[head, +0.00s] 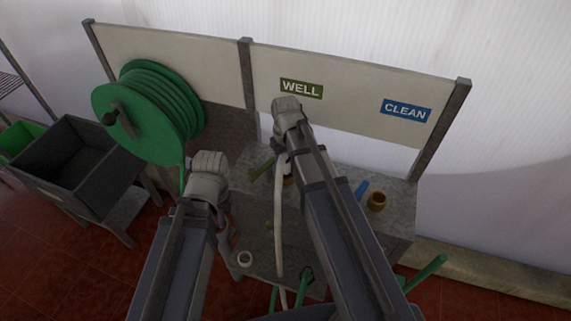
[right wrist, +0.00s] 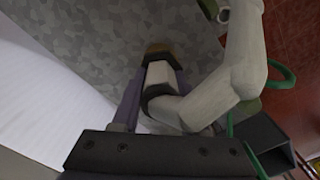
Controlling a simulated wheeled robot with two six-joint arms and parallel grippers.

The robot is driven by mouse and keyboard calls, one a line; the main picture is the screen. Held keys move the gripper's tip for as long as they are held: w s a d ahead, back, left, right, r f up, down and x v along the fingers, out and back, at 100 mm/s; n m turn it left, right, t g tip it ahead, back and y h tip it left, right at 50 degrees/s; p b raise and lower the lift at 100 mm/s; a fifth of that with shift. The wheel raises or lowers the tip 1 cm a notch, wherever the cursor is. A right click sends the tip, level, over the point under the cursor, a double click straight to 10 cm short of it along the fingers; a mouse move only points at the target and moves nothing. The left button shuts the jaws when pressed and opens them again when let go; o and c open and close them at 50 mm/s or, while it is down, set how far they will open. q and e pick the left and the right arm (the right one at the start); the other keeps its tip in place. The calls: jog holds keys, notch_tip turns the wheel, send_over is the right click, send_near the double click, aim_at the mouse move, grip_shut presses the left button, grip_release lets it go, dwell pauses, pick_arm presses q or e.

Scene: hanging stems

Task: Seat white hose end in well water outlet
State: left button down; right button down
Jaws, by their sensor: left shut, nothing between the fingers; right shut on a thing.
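The white hose (head: 279,225) hangs down from my right gripper (head: 284,160), which is mostly hidden behind its own arm. In the right wrist view, the right gripper (right wrist: 155,88) is shut on the white hose end (right wrist: 160,73), which has a dark collar. The hose end points at the brass well water outlet (right wrist: 158,49) and appears to meet it; whether it is inside or only against it, I cannot tell. The outlet barely shows in the head view (head: 288,182), below the WELL sign (head: 301,88). My left gripper (head: 228,235) is shut and empty, left of the hose.
A second brass outlet (head: 376,202) with a blue lever (head: 361,189) stands on the grey counter (head: 400,190) below the CLEAN sign (head: 406,110). A green lever (head: 261,169) sits left of the well outlet. A green hose reel (head: 150,110) and a dark bin (head: 68,165) are left.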

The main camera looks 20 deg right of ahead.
jog(key=shift+f, duration=0.1)
jog(key=shift+c, duration=1.8)
grip_release()
notch_tip(320, 180, up, 8)
jog(key=p, duration=0.8)
pick_arm(q)
notch_tip(320, 180, up, 8)
jog(key=shift+f, duration=0.15)
pick_arm(e)
jog(key=shift+f, duration=0.15)
